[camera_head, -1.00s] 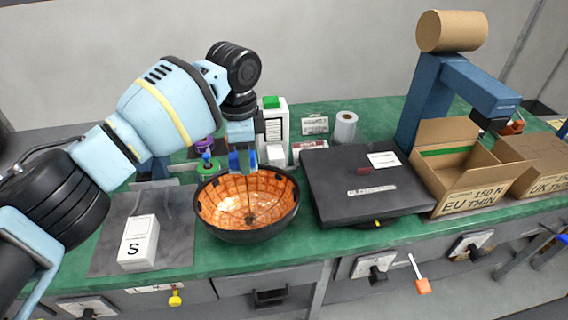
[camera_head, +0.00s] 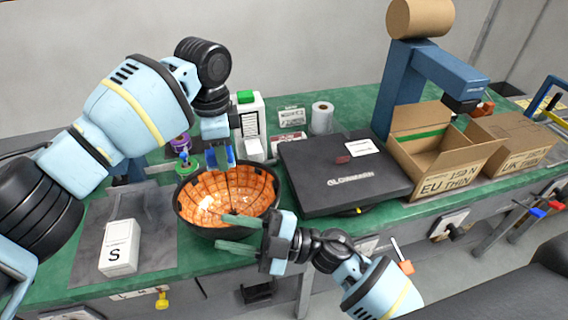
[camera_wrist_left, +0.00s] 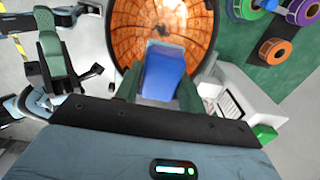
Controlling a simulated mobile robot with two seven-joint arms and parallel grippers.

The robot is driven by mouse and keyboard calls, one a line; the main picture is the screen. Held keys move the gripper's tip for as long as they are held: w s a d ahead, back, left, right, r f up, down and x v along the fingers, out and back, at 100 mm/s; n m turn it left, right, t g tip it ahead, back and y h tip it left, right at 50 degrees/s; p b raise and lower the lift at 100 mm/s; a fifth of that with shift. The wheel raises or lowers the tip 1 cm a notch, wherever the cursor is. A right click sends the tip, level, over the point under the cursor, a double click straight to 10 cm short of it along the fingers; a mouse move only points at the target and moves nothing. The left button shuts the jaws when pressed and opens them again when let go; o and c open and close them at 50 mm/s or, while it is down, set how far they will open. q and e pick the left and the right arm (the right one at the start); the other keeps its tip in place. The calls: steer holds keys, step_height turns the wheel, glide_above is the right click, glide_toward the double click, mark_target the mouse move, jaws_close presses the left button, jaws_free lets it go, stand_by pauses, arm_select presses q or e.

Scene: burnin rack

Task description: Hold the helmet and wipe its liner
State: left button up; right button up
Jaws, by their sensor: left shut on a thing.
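The helmet lies bowl-up on the green bench, its black shell (camera_head: 186,216) open upward and its orange quilted liner (camera_head: 215,188) showing. My left gripper (camera_head: 219,161) is at the helmet's far rim, pointing down. It is shut on a blue block (camera_wrist_left: 165,72), which shows between its fingers in the left wrist view. Whether the block touches the liner is unclear. My right gripper (camera_head: 226,232) is open at the near right rim. One long green finger crosses over the opening and the other is lower, outside the shell. It also shows in the left wrist view (camera_wrist_left: 50,60).
A black flat case (camera_head: 345,195) lies right of the helmet, with open and closed cartons (camera_head: 436,150) beyond. A white box marked S (camera_head: 120,247) stands on a grey mat (camera_head: 90,240) at left. Tape spools (camera_head: 187,162) and a white dispenser (camera_head: 248,118) stand behind.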

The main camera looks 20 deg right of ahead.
mark_target(276, 198)
steer(key=w+d+n+g+h, duration=0.1)
steer(key=w+n+g+h, duration=0.1)
steer(key=n+h, duration=0.1)
steer(key=w+d+n+g+h, duration=0.1)
steer(key=w+n+g+h, duration=0.1)
steer(key=h, duration=0.3)
steer(key=w+d+n+g+h, duration=0.1)
steer(key=w+n+g+h, duration=0.1)
steer(key=n+g+h, duration=0.1)
steer(key=shift+w+f+n+h, duration=0.1)
steer(key=shift+f+n+h, duration=0.25)
steer(key=shift+n+h, duration=0.05)
steer(key=w+d+r+m+t+h, duration=0.25)
steer(key=w+d+h, duration=0.4)
steer(key=d, duration=0.35)
steer(key=shift+g, duration=0.35)
steer(key=f, duration=0.3)
steer(key=a+f, duration=0.1)
steer(key=f, duration=0.3)
steer(key=a+f, duration=0.1)
steer(key=f, duration=0.3)
steer(key=shift+w+a, duration=0.15)
steer(key=shift+c, duration=0.4)
jaws_close()
